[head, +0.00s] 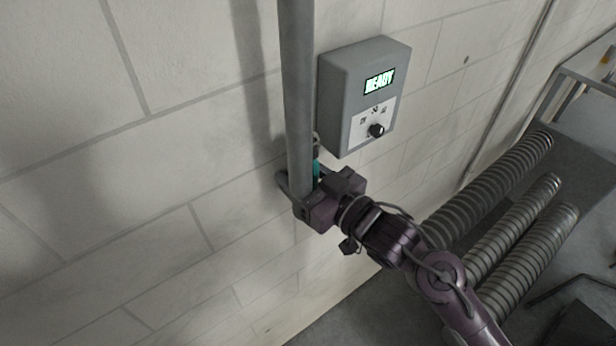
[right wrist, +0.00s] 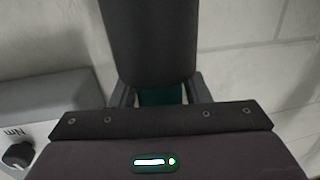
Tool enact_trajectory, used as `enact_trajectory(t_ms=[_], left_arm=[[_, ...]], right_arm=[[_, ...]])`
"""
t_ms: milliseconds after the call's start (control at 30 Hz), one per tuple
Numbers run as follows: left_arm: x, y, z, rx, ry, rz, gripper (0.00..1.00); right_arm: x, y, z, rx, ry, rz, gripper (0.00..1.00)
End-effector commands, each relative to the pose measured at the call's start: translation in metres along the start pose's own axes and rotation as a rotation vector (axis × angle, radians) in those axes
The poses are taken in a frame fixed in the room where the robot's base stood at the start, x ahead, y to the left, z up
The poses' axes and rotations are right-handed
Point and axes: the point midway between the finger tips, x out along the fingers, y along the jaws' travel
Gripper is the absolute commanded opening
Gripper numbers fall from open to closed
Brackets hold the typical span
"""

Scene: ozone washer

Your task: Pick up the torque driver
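The torque driver (head: 317,168) is upright against the wall beside the grey box, with a teal part and a darker top. A grey pipe hides part of it in the head view. In the right wrist view its thick dark body (right wrist: 148,45) rises above a teal section between my fingers. My right gripper (head: 298,186) is at the driver, with one finger on each side of the teal section. The dark body hides the fingertips, so I cannot tell whether they press on it. My left gripper is not in view.
The grey box (head: 350,80) on the wall shows a green READY display and a black dial (head: 376,130). The vertical grey pipe (head: 298,90) passes close to my right gripper. Ribbed hoses (head: 500,185) and a metal frame stand at the right.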

Motion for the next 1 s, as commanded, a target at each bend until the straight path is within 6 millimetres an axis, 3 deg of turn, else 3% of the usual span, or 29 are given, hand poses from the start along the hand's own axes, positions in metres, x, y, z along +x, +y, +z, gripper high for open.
enact_trajectory(t_ms=[67, 300, 633, 1000], left_arm=[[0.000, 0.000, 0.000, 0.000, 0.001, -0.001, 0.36], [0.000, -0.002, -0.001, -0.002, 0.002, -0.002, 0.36], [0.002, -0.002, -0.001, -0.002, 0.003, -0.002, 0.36], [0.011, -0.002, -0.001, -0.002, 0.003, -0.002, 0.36]], right_arm=[[0.000, 0.000, 0.000, 0.000, 0.000, 0.000, 0.32], [0.000, 0.000, 0.000, 0.000, -0.001, 0.000, 0.00], [0.000, 0.000, -0.009, -0.002, 0.004, 0.000, 0.00], [0.000, 0.000, -0.080, -0.005, 0.008, 0.001, 0.00]])
